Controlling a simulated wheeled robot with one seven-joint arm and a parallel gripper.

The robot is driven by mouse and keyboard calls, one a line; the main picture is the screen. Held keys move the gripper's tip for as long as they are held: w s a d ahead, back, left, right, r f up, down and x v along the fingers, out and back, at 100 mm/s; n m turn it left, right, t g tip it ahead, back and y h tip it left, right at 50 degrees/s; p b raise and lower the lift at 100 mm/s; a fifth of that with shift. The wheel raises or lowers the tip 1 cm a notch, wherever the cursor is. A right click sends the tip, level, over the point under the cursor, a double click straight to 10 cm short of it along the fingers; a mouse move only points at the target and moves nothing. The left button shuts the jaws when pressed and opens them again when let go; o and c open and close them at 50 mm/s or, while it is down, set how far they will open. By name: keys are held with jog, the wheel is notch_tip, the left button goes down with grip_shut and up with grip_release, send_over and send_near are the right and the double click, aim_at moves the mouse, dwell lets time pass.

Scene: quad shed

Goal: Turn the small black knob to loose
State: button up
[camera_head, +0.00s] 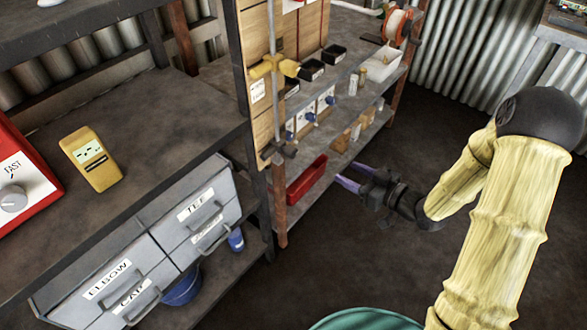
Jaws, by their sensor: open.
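A small black knob (281,151) with a few lobes sits low on a thin vertical rod, on the front of a wooden post beside the shelving. It is small in the head view, and its exact setting and any mark on it are too small to read. My gripper (346,175) is open and empty, with two purple fingers pointing left. It is to the right of the knob and slightly lower in the picture, apart from it, in front of the lower shelf near a red tray.
A yellow handle (274,67) is higher on the same rod. The red tray (307,180) lies on the lower shelf. A workbench (150,110) at left carries a yellow meter (91,160) and a red box (20,175) with a grey dial marked FAST.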

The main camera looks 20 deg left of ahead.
aim_at(295, 154)
jog(key=shift+s+a+f+n+g+y+b, duration=0.15)
jog(key=shift+s+a+f+g+y+b, duration=0.1)
jog(key=shift+s+f+y, duration=0.25)
jog(key=shift+s+a+f+n+g+y+b, duration=0.15)
jog(key=shift+s+a+g+y+b, duration=0.15)
jog(key=shift+y, duration=0.4)
jog(key=shift+s, duration=0.1)
jog(key=b+x, duration=0.1)
jog(key=x, duration=1.6)
jog(key=shift+w+a, duration=0.1)
jog(key=shift+w, duration=0.1)
jog(key=c, duration=1)
